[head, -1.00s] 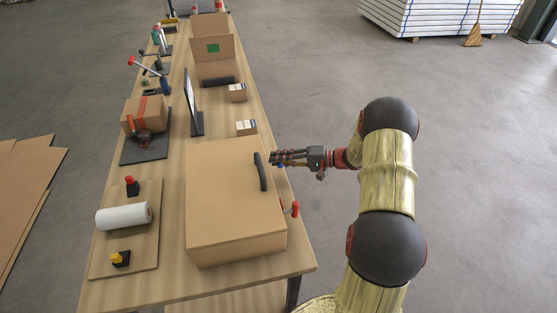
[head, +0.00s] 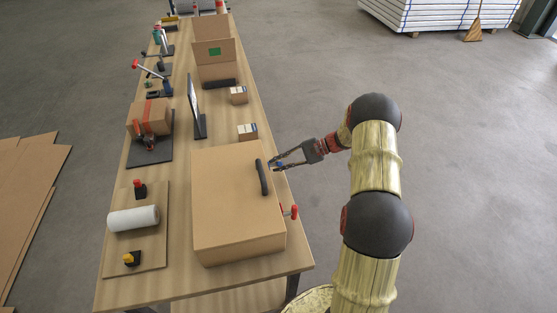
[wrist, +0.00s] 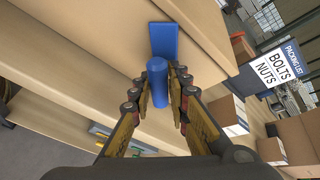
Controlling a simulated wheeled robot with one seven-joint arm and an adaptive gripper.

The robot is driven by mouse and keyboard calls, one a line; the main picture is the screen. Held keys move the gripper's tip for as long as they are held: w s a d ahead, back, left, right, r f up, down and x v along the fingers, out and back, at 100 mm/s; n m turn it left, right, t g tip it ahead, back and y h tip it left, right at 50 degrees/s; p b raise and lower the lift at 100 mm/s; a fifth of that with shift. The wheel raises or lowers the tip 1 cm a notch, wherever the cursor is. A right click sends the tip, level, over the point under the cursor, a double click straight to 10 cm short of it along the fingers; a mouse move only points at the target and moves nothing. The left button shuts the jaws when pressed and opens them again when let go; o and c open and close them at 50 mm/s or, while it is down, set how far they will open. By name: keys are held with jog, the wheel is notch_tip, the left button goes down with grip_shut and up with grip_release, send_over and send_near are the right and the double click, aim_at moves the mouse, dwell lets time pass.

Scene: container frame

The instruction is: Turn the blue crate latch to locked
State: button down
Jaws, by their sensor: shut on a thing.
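The crate (head: 225,200) is a large tan box on the table, with a black handle (head: 262,178) on top. The blue latch shows in the wrist view as a flat blue plate (wrist: 164,40) against the crate's side and a round blue lever (wrist: 157,85) standing out towards me. My gripper (wrist: 160,82) has its fingers on both sides of the lever, shut on it. In the head view my gripper (head: 273,166) is at the crate's right side, and the latch there is mostly hidden by the fingers.
A red latch (head: 290,211) sits on the same crate side, nearer the front. Small labelled boxes (head: 247,132) and a black-framed panel (head: 196,108) stand behind the crate. A board with a white roll (head: 133,219) lies left.

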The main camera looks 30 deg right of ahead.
jog(key=m+g+p, duration=0.2)
jog(key=m, duration=0.1)
jog(key=shift+s+f+y, duration=0.15)
jog(key=shift+f+y, duration=0.05)
jog(key=shift+y, duration=0.1)
jog(key=shift+m+g+y+p, duration=0.4)
jog(key=shift+m+g+p, duration=0.05)
jog(key=shift+m+g, duration=0.7)
jog(key=c, duration=1.8)
grip_release()
jog(key=shift+o, duration=0.4)
jog(key=shift+r, duration=0.1)
jog(key=shift+d+r, duration=0.15)
jog(key=shift+d, duration=0.15)
jog(key=w+v, duration=0.1)
jog(key=v, duration=1)
jog(key=shift+s+d, duration=0.2)
jog(key=shift+s, duration=0.2)
